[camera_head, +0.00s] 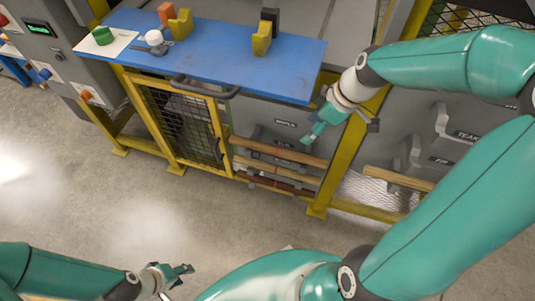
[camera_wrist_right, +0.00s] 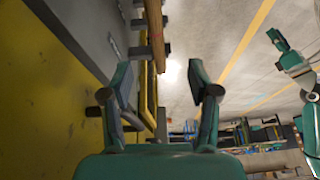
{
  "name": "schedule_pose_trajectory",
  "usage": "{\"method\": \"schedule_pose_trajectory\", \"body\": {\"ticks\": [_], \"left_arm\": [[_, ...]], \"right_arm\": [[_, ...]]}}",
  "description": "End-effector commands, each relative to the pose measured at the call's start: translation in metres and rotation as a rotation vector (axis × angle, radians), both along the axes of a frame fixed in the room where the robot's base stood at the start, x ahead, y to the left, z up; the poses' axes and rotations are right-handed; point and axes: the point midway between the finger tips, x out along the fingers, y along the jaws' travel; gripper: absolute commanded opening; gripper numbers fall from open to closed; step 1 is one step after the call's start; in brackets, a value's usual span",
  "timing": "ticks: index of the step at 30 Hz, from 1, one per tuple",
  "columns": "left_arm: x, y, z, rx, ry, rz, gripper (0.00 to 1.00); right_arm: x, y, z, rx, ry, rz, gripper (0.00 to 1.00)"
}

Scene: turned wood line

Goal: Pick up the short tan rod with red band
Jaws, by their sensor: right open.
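Several long wooden rods lie across a rack below the blue bench in the head view. The upper tan rod (camera_head: 260,149) seems to carry a small reddish mark near its middle. A paler rod (camera_head: 262,167) and a dark brown rod (camera_head: 270,184) lie below it. My right gripper (camera_head: 316,133) is just above the right end of the upper rod. In the right wrist view my right gripper (camera_wrist_right: 160,85) is open and empty, with a tan rod (camera_wrist_right: 154,30) beyond its fingers. My left gripper (camera_head: 174,276) is low in the head view, far from the rods; its opening is unclear.
The blue bench top (camera_head: 230,65) overhangs the rack and holds yellow blocks and a white knob. Yellow posts (camera_head: 331,178) flank the rack. Another tan rod (camera_head: 398,179) lies in the bay to the right. Open floor (camera_head: 150,215) lies in front.

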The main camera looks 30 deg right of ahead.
Motion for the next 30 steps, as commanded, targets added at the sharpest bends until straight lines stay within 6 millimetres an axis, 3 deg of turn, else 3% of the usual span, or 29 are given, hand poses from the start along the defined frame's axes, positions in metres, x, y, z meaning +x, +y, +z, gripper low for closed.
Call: {"method": "schedule_pose_trajectory", "body": {"ticks": [1, 7, 21, 30], "left_arm": [[0.0, 0.0, -0.01, 0.0, 0.0, 0.0, 0.4], [0.0, 0.0, -0.016, 0.0, 0.0, 0.0, 0.4], [0.0, 0.0, -0.031, 0.0, 0.0, 0.0, 0.4], [0.0, 0.0, -0.034, 0.0, 0.0, 0.0, 0.4]], "right_arm": [[-0.002, -0.003, -0.002, -0.009, -0.012, 0.016, 0.6], [0.001, 0.0, -0.008, -0.016, -0.02, 0.059, 0.6], [0.03, 0.026, -0.092, -0.016, -0.019, 0.067, 0.6], [0.037, 0.031, -0.111, -0.016, -0.02, 0.066, 0.6]]}}
